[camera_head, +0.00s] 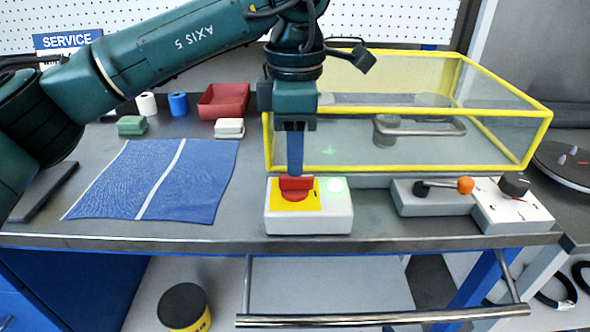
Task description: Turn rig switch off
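The rig switch is a light-grey box (311,222) near the bench's front edge. It has a yellow plate with a red handle (297,184) and a round green lamp (335,185) that looks lit. My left gripper (295,172) points straight down over it, with its blue fingertip at the top of the red handle. Only one finger shows clearly, so I cannot tell whether it is open, shut or gripping the handle. My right gripper is not in view.
A yellow-framed clear guard (400,112) stands behind the switch. To the right are a lever with an orange ball (466,186) and a box with a black knob (514,185). A blue cloth (200,185), a red bin (224,100) and small blocks lie left.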

